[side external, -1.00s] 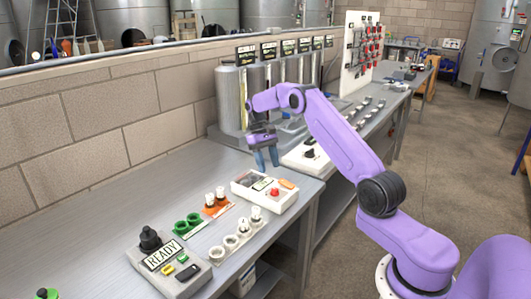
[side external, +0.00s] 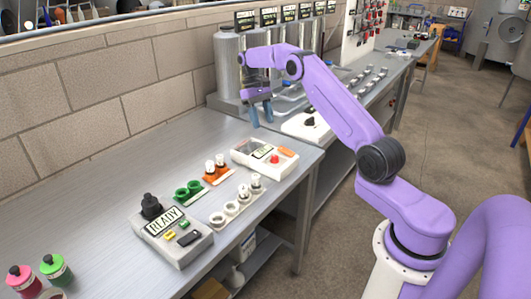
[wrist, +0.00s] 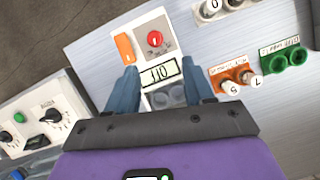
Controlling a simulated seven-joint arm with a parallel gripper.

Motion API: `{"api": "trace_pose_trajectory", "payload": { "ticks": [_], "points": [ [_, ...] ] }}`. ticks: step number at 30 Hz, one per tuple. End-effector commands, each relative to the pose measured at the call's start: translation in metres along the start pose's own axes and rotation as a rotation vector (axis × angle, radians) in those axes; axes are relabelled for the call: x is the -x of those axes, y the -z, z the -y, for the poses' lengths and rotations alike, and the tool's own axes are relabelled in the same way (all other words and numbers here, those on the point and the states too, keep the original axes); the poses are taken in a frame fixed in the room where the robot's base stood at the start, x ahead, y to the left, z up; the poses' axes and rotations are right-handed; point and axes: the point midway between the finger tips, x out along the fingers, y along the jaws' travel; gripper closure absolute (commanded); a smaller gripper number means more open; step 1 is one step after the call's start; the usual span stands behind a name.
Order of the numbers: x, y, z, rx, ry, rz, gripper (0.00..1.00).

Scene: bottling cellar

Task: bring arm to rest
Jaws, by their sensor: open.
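My purple arm reaches across the bench in the side view. My gripper (side external: 262,112) hangs above the far part of the near bench (side external: 120,180), its blue fingers pointing down, apart and empty. In the wrist view, my gripper (wrist: 160,85) shows the same open fingers, with a white box with a red button (wrist: 155,45) seen beyond and between them. That white box (side external: 265,157) stands on the bench below and nearer the camera than the fingers. Nothing is held.
A grey READY panel (side external: 171,237) stands on the bench, with a green holder (side external: 188,191), an orange holder (side external: 216,175) and a white rack (side external: 236,203) beyond it. Pink (side external: 20,279) and green (side external: 56,269) bottles stand near left. Steel cylinders (side external: 229,70) rise behind my gripper.

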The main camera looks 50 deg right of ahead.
Motion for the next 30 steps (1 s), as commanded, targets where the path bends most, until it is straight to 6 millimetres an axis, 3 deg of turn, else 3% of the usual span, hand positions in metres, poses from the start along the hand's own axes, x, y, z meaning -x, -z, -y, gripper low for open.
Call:
{"api": "trace_pose_trajectory", "payload": {
  "ticks": [8, 12, 18, 24, 30],
  "points": [
    [0.023, -0.038, 0.096, 0.210, -0.081, -0.069, 0.48],
    [0.026, -0.072, 0.141, 0.329, -0.119, -0.108, 0.48],
    [0.019, -0.134, 0.193, 0.499, -0.163, -0.162, 0.48],
    [0.002, -0.205, 0.224, 0.673, -0.196, -0.212, 0.48],
    [-0.024, -0.277, 0.233, 0.849, -0.220, -0.258, 0.48]
  ]
}}
